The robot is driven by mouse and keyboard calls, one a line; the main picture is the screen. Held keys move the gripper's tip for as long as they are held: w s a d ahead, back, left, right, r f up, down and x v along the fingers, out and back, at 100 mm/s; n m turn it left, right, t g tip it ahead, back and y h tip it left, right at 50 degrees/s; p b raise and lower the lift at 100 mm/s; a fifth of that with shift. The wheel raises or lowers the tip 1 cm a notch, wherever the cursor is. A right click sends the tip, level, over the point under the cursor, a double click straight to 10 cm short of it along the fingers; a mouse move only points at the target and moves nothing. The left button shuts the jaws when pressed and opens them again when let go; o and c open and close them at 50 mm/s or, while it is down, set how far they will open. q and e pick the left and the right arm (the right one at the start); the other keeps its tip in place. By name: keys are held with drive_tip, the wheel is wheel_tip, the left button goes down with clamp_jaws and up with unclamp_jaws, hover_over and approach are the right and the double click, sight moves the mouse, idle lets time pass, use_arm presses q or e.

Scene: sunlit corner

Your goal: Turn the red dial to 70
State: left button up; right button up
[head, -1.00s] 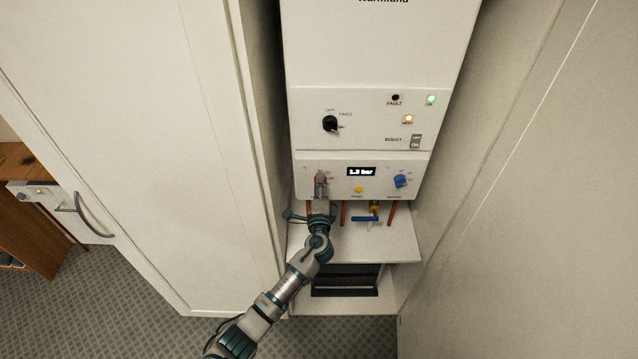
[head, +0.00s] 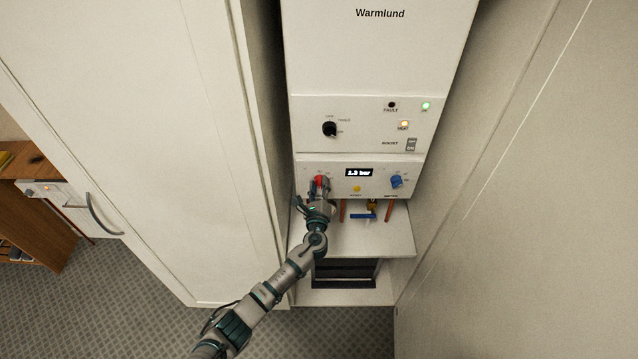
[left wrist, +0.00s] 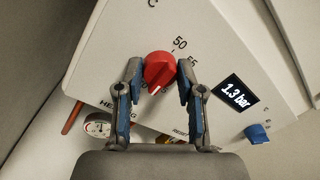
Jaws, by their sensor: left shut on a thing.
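The red dial (head: 320,181) is at the lower left of the white boiler's control panel (head: 345,172). In the left wrist view the red dial (left wrist: 158,68) shows between the two fingers, with a short white mark at its lower edge. The numbers 50 and 55 are readable above and right of it; other scale figures are partly hidden by the dial and fingers. My left gripper (head: 321,187) is shut on the dial, one finger on each side (left wrist: 158,80). My right gripper is not in view.
A display (head: 359,172) reads 1.3 bar. A blue dial (head: 396,181) sits to its right and a yellow button (head: 357,189) below. A black knob (head: 329,129) is higher up. Pipes and a blue-handled valve (head: 362,216) hang underneath. Tall white panels flank the boiler closely.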

use_arm(q)
drive_tip(key=shift+s+f+m, duration=0.1)
drive_tip(key=shift+f+m, duration=0.3)
drive_tip(key=shift+f, duration=0.05)
drive_tip(key=o, duration=1.1)
drive_tip(key=shift+o, duration=0.2)
drive_tip(key=shift+d+r, duration=0.1)
drive_tip(key=shift+r, duration=0.05)
drive_tip(key=s, duration=1.1)
drive_tip(key=shift+s+a+f, duration=0.3)
drive_tip(key=shift+f, duration=0.05)
